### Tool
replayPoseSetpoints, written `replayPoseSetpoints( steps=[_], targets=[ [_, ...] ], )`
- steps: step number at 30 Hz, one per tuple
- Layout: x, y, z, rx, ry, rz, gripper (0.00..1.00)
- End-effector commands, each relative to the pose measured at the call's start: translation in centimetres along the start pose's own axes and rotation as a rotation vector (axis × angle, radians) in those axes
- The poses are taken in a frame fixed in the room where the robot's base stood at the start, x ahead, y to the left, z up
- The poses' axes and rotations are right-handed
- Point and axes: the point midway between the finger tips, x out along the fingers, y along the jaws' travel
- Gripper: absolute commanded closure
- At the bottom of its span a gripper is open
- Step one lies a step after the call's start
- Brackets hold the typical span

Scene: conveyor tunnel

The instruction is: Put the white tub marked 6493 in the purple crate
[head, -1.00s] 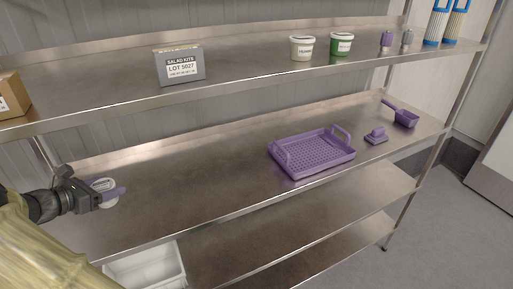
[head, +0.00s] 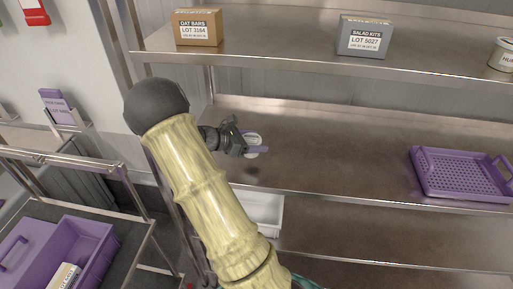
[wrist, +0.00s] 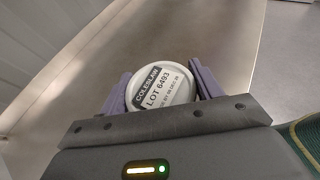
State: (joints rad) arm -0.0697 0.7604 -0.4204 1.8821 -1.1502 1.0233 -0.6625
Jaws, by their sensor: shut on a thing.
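The white tub (wrist: 160,88) has a round lid labelled COLESLAW, LOT 6493, in the wrist view. My gripper (wrist: 160,90) is shut on it, with a purple finger on each side. In the head view my gripper (head: 250,150) holds the tub (head: 254,139) over the left part of the middle shelf. A shadow lies on the shelf below it. A purple crate (head: 105,238) stands on a cart at the lower left, with a box inside it. A purple perforated tray (head: 463,190) with raised handles sits on the middle shelf at the right.
The steel middle shelf (head: 340,160) is bare between my gripper and the purple tray. Oat bars (head: 198,28) and salad kits (head: 364,38) boxes stand on the upper shelf. A white bin (head: 264,212) sits below. The cart's rail (head: 60,155) and a shelf post lie to the left.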

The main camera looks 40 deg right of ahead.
Motion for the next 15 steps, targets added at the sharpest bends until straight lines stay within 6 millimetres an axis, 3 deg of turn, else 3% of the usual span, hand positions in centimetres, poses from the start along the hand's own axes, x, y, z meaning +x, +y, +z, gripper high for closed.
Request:
replayPoseSetpoints(
  steps=[10,15],
  targets=[
    [0.1,0.0,-0.3,0.001,-0.001,0.0,0.77],
    [0.9,0.0,-1.9,-0.004,-0.001,-0.002,0.77]
  ],
)
